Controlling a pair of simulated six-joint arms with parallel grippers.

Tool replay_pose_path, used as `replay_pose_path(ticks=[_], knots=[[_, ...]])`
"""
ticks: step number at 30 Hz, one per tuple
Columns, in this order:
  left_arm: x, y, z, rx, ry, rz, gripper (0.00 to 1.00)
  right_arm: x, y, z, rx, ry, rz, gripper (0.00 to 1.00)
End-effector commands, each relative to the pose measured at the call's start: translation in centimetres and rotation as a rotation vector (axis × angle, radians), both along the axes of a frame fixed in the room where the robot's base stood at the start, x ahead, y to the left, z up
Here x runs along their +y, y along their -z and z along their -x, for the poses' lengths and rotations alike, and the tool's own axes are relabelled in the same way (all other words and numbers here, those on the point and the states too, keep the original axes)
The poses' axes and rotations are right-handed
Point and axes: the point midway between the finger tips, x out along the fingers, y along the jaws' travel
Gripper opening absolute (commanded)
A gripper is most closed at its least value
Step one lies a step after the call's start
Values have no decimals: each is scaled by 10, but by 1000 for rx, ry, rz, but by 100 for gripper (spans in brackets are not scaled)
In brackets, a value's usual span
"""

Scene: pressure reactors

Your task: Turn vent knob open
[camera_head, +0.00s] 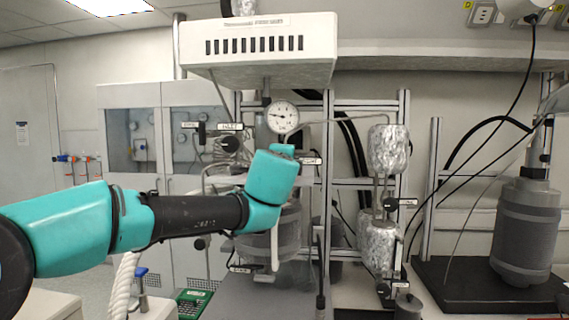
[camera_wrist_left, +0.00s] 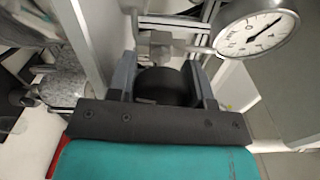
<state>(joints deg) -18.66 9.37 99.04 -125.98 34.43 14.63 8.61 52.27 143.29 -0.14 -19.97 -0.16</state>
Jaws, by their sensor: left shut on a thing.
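In the left wrist view, my left gripper (camera_wrist_left: 160,72) is shut on a round black knob (camera_wrist_left: 167,87), with one finger on each side of it. A metal valve fitting (camera_wrist_left: 158,45) shows just beyond the knob. In the head view my left arm's turquoise wrist hides the gripper and the held knob, below the pressure gauge (camera_head: 283,117). The gauge also shows at the upper right in the left wrist view (camera_wrist_left: 256,27). I cannot read a label marking the held knob as the vent knob. My right gripper is not in view.
Another black knob (camera_head: 230,144) is left of the gauge. Foil-wrapped vessels (camera_head: 388,150) with black valve knobs (camera_head: 391,204) stand right of my arm. A grey reactor (camera_head: 526,228) stands far right on a black base. A white box (camera_head: 262,50) overhangs the gauge.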

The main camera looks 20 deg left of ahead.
Motion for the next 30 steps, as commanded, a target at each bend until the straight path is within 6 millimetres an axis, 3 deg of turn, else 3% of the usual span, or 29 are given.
replay_pose_path(ticks=[12,28,29,30], knots=[[0,0,0,-36,1,232,23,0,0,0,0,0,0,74],[0,0,0,-41,1,263,23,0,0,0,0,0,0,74],[0,0,0,-41,1,263,48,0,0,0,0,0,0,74],[0,0,0,-41,1,263,52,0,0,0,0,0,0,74]])
